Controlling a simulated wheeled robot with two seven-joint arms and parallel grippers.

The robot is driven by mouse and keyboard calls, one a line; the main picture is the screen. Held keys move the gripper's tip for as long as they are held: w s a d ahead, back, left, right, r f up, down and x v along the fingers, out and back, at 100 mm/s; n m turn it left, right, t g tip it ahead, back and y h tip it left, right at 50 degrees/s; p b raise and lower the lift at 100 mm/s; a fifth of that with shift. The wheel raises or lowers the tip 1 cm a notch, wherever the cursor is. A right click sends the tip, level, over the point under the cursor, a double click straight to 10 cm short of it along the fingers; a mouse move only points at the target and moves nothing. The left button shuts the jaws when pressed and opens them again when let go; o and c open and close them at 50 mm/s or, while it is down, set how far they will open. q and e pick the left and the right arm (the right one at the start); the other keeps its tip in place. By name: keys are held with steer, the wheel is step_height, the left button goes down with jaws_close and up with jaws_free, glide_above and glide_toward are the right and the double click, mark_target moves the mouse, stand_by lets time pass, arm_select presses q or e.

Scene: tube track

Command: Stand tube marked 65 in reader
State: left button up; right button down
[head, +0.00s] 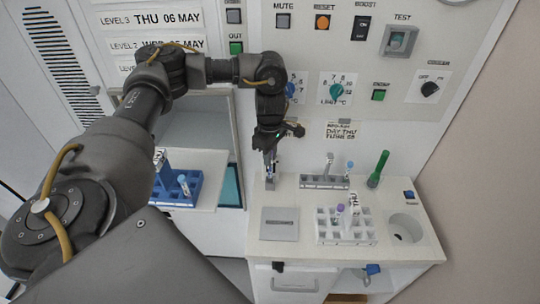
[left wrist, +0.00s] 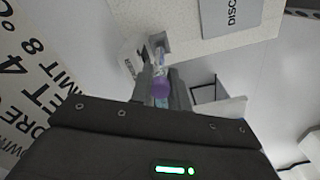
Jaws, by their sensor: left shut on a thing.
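My left gripper (head: 270,158) reaches down over the back left corner of the white counter. In the left wrist view the left gripper (left wrist: 162,98) is shut on a purple-capped tube (left wrist: 160,85). The tube's number cannot be read. Its far end is at a small grey holder (left wrist: 159,42), which seems to be the reader; the holder also shows in the head view (head: 270,183). I cannot tell whether the tube's end is inside the holder or just above it. My right gripper is not in view.
A grey plate (head: 280,223) lies in front of the holder. A blue rack (head: 187,199) stands left.

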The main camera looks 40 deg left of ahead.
arm_select(q)
steer(key=shift+f+p, duration=0.15)
steer(key=shift+p, duration=0.15)
stand_by(0.5)
steer(key=shift+f, duration=0.2)
stand_by(0.5)
steer(key=shift+f, duration=0.3)
steer(key=shift+f+b, duration=0.35)
steer(key=shift+b, duration=0.05)
steer(key=shift+f, duration=0.2)
steer(key=shift+f+b, duration=0.35)
steer(key=shift+b, duration=0.05)
stand_by(0.5)
